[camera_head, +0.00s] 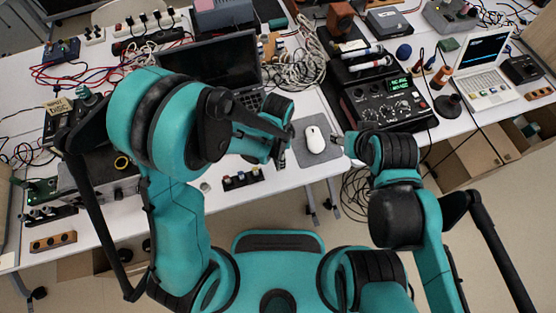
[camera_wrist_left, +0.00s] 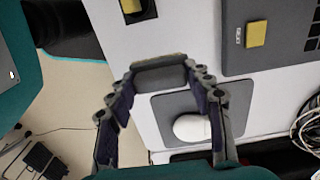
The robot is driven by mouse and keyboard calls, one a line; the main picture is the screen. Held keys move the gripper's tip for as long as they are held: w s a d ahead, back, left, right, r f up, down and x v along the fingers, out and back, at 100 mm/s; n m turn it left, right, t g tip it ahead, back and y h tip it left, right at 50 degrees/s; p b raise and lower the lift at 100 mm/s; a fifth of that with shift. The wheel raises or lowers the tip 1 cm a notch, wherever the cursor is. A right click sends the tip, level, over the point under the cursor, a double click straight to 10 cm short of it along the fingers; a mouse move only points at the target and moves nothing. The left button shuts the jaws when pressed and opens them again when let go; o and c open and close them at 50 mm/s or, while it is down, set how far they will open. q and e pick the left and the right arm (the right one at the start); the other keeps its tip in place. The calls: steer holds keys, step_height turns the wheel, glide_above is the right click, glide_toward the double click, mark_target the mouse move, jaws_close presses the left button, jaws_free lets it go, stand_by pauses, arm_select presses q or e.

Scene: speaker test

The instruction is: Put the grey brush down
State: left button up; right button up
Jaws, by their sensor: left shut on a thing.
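The grey brush (camera_wrist_left: 160,76) shows in the left wrist view as a dark grey block with a pale beige edge. My left gripper (camera_wrist_left: 161,72) is shut on it, with one finger on each side. The brush appears to be above the front edge of the table, beside the mouse pad; its exact height is unclear. In the head view my left gripper (camera_head: 284,152) is at the left edge of the mouse pad, and the brush is hard to make out there. My right gripper (camera_head: 340,143) is at the pad's right edge; its fingers are too small to read.
A white mouse (camera_head: 314,140) lies on the grey mouse pad (camera_head: 323,160). A black laptop (camera_head: 210,62) stands behind my left arm. A black device with dials (camera_head: 385,105) is at the right. A small dark strip with knobs (camera_head: 242,179) lies near the table's front edge. Cables clutter the back.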

arm_select(q)
step_height(320, 180, down, 4)
steer(key=shift+f+b, duration=0.1)
steer(key=shift+b, duration=0.8)
steer(key=shift+r, duration=0.2)
steer(key=shift+f, duration=0.2)
steer(key=o, duration=1)
steer(key=shift+o, duration=0.2)
